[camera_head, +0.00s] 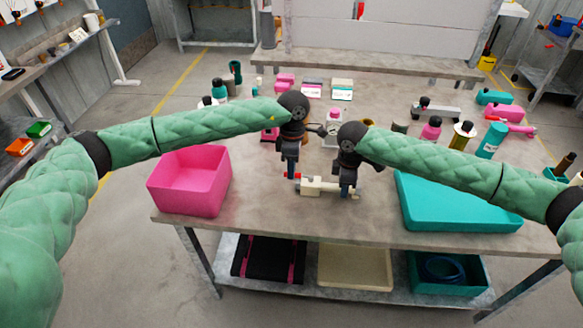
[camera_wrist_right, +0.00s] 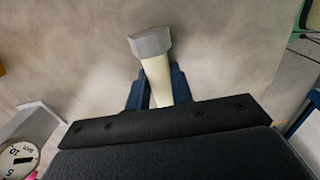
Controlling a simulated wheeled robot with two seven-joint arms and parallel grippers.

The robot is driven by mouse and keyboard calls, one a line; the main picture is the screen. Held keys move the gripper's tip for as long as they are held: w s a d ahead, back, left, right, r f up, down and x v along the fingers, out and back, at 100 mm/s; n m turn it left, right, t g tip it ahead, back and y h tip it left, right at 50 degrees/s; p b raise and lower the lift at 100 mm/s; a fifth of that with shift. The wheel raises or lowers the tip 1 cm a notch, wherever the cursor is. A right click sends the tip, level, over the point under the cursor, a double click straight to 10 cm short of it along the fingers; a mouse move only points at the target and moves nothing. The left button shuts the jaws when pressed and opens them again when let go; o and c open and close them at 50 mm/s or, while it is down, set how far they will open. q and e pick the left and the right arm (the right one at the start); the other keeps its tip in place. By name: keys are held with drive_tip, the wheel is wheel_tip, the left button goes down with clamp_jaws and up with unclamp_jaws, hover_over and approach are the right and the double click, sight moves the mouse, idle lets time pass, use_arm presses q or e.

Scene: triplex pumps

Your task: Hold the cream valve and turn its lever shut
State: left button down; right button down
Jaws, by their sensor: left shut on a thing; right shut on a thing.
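The cream valve (camera_head: 322,188) lies above or on the near middle of the table, its body running left to right. Its red lever (camera_head: 297,176) shows at its left end. My left gripper (camera_head: 291,173) points down and is shut on the red lever, largely hiding it. My right gripper (camera_head: 346,190) is shut on the right part of the cream valve. In the right wrist view, the cream body (camera_wrist_right: 157,82) with a grey hexagonal end (camera_wrist_right: 150,42) sits between the blue fingers of my right gripper (camera_wrist_right: 158,92).
A pink bin (camera_head: 190,185) stands left of the valve and a teal tray (camera_head: 455,208) to the right. Several bottles and parts stand farther back. The table's front edge is close to the valve.

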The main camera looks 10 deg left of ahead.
use_arm(q)
drive_tip(key=s+n, duration=0.1)
drive_tip(key=n, duration=0.1)
drive_tip(key=s+n, duration=0.1)
drive_tip(key=n, duration=0.1)
drive_tip(key=shift+s+d+h, duration=0.15)
drive_tip(key=shift+s+h, duration=0.05)
drive_tip(key=shift+h, duration=0.2)
drive_tip(key=n, duration=0.1)
drive_tip(key=s+n, duration=0.1)
drive_tip(key=n, duration=0.1)
drive_tip(key=s+d+n, duration=0.1)
drive_tip(key=n, duration=0.1)
drive_tip(key=shift+d+t+h, duration=0.1)
drive_tip(key=shift+t+h, duration=0.2)
drive_tip(key=shift+h, duration=0.1)
drive_tip(key=d+n, duration=0.1)
drive_tip(key=n, duration=0.1)
drive_tip(key=s+d+n, duration=0.1)
drive_tip(key=n, duration=0.1)
drive_tip(key=shift+s+t, duration=0.2)
drive_tip(key=shift+t, duration=0.2)
drive_tip(key=shift+s+d+n+t+h, duration=0.2)
drive_tip(key=shift+d+n, duration=0.35)
drive_tip(key=shift+n, duration=0.65)
drive_tip(key=shift+s+d+n+t+h, duration=0.15)
drive_tip(key=shift+d+n, duration=0.35)
drive_tip(key=shift+n, duration=0.7)
